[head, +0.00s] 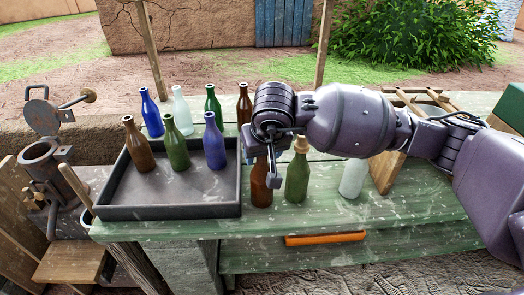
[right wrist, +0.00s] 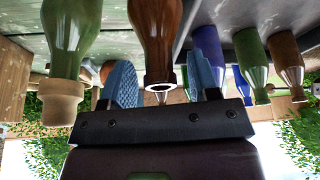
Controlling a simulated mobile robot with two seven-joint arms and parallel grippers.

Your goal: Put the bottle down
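A brown bottle (head: 261,190) stands upright on the green table (head: 400,208), just right of the dark tray (head: 170,211). My right gripper (head: 274,172) is at its top, partly covering it in the head view. In the right wrist view, which is upside down, the brown bottle (right wrist: 155,35) has its open mouth between my two blue finger pads (right wrist: 161,80). Gaps show on both sides of the neck, so the gripper is open around it and not clamped. My left gripper is out of view.
A corked green bottle (head: 297,178) stands close on the right, with a clear bottle (head: 353,180) farther right. The tray holds brown (head: 138,150), green (head: 175,146) and blue (head: 214,148) bottles. Several more stand at the back. An orange bar (head: 325,238) lies below the table's front edge.

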